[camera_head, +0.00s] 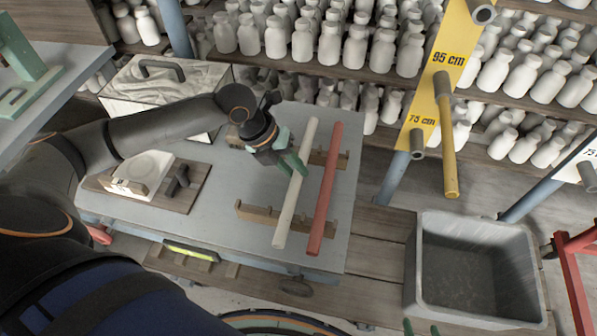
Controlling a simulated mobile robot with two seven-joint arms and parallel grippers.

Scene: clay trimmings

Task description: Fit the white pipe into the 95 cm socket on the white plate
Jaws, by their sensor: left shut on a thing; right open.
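The white pipe (289,212) lies lengthwise over the two wooden rests (250,213) on the grey table, left of the red pipe. My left gripper (297,163) is shut on its upper half; I cannot tell whether the pipe is clear of the rests. The white plate (578,158) shows only in part at the right edge, with a 75 label and a grey socket (588,176). Its 95 cm socket is out of view. My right gripper (421,328) shows only as two green fingertips at the bottom edge, apart and empty.
The red pipe (325,190) lies close beside the white one. A yellow plate (428,95) carries sockets and a yellow pipe (449,150) sticking out. A grey bin (412,270) stands lower right, with a red frame (578,285) beside it. Shelves of white bottles fill the back.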

